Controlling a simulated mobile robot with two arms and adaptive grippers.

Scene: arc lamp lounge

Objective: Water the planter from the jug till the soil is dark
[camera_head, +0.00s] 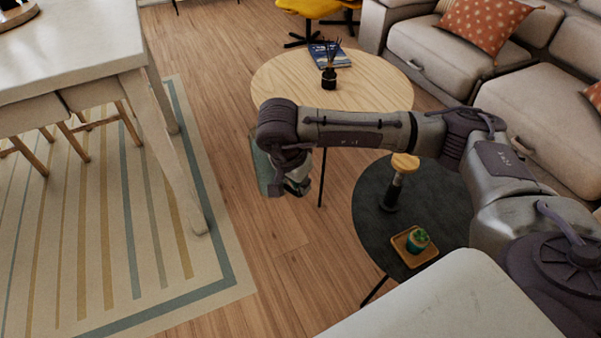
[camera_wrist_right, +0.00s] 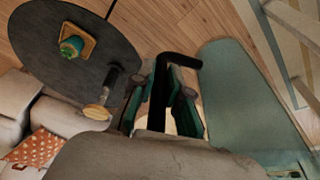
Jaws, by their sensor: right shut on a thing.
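My right gripper (camera_head: 297,186) hangs low at the end of my right arm, left of the dark round table. In the right wrist view it is shut on the black handle of a teal jug (camera_wrist_right: 240,95). The jug also shows in the head view (camera_head: 264,168), partly hidden behind my gripper, over the wooden floor. Its tilt and contents are not clear. A small green plant in a pot (camera_head: 418,239) stands on the dark table; it also shows in the right wrist view (camera_wrist_right: 71,47). I see no soil clearly. My left gripper is out of view.
The dark table (camera_head: 372,205) also bears a wooden tray (camera_head: 402,243) under the plant and a black, wood-topped item (camera_head: 392,190). A pale round table (camera_head: 290,75) stands behind my arm. A grey sofa (camera_head: 430,55) is at right, a white table (camera_head: 75,45) at left.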

